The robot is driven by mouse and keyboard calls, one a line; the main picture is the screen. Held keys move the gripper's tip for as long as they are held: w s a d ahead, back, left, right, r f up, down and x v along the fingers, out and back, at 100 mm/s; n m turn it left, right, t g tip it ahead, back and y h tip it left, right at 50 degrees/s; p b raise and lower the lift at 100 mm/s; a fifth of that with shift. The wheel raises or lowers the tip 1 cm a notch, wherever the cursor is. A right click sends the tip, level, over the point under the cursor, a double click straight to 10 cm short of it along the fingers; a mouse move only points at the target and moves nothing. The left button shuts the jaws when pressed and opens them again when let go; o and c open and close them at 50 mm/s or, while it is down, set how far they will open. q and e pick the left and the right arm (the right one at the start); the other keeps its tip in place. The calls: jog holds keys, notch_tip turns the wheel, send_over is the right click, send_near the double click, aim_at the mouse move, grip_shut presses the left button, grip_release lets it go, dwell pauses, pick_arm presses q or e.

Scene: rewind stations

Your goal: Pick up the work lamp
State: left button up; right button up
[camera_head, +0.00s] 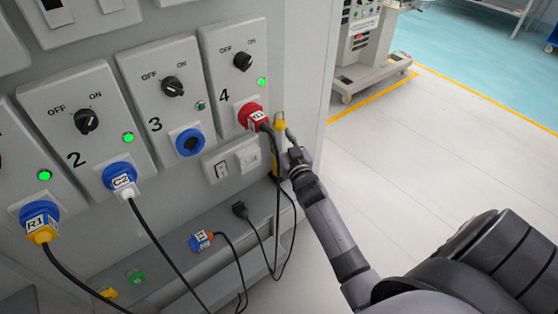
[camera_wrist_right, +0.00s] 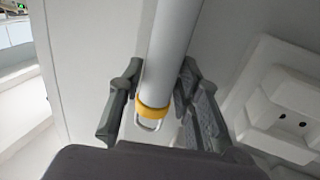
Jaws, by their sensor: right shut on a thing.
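The work lamp (camera_wrist_right: 171,50) is a pale grey tube with a yellow collar and a wire loop at its end in the right wrist view. My right gripper (camera_wrist_right: 158,95) has a dark finger on each side of the tube, shut on it near the collar. In the head view, a small grey and yellow end of the lamp (camera_head: 279,124) shows beside the cabinet's right edge, with my right gripper (camera_head: 284,158) just below it. The rest of the lamp is hidden there by the gripper and cabinet. My left gripper is out of view.
The cabinet panel carries numbered switches, a red plug (camera_head: 251,114), blue plugs (camera_head: 118,175) and a white socket box (camera_head: 233,160) close to my gripper. Black cables hang beside the gripper. A lower ledge (camera_head: 170,270) holds loose plugs. Open floor (camera_head: 430,150) lies to the right.

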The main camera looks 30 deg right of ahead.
grip_shut()
dwell(0.3)
jog(key=shift+r, duration=0.15)
